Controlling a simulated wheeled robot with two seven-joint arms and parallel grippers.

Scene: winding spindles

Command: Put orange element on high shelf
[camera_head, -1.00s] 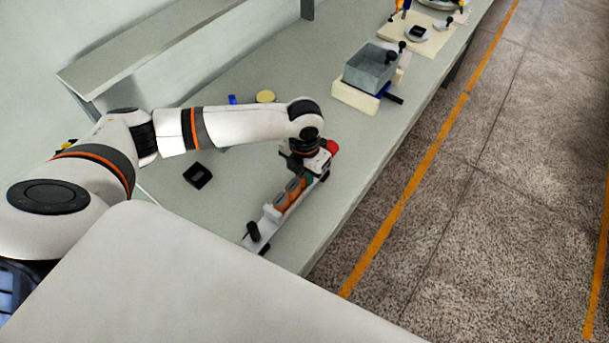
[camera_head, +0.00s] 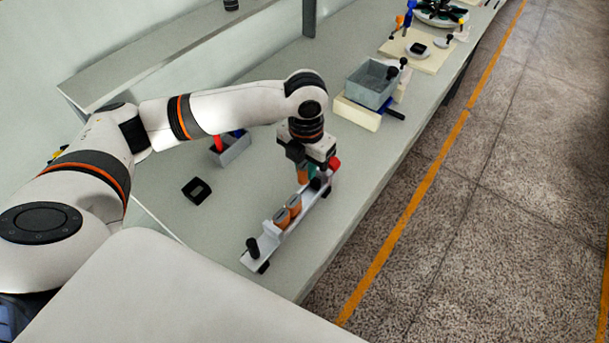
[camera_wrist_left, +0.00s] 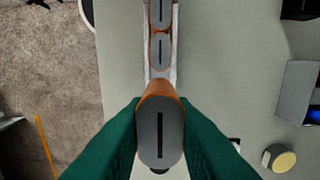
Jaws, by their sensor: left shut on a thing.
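My left gripper (camera_head: 310,176) is shut on an orange element (camera_head: 302,177). It holds the element at the far end of the white rack (camera_head: 268,240), apparently just above it. In the left wrist view, the held orange element (camera_wrist_left: 160,132) has a grey slotted top and sits between green fingers. Two more orange elements (camera_head: 281,217) (camera_head: 294,205) stand in the rack; their grey tops show in the wrist view (camera_wrist_left: 160,50). A long grey shelf (camera_head: 165,52) runs along the wall at the upper left, raised above the table. My right gripper is not in view.
A black square part (camera_head: 196,190) lies on the table (camera_head: 205,235). A grey box (camera_head: 370,85) on a cream base stands farther along. A small dark object (camera_head: 231,4) is on the shelf.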

